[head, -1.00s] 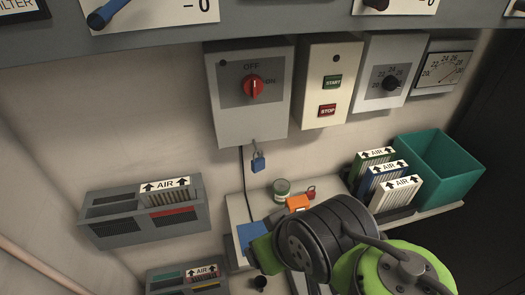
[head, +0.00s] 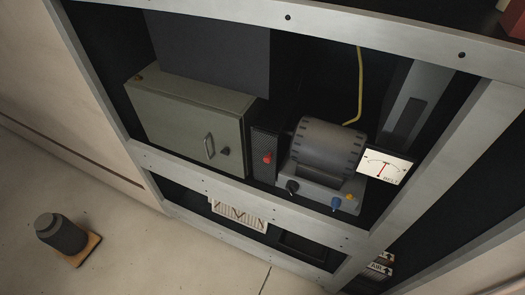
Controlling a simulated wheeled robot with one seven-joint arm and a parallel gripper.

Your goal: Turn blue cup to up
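No blue cup can be made out in the head view. Which way the blue knob points is too small to tell. My gripper is not in view.
A grey-green box (head: 190,118) with a handle stands left in the framed rack. A red knob (head: 267,158) sits on a dark box beside it. A dial meter (head: 385,166) is right of the drum.

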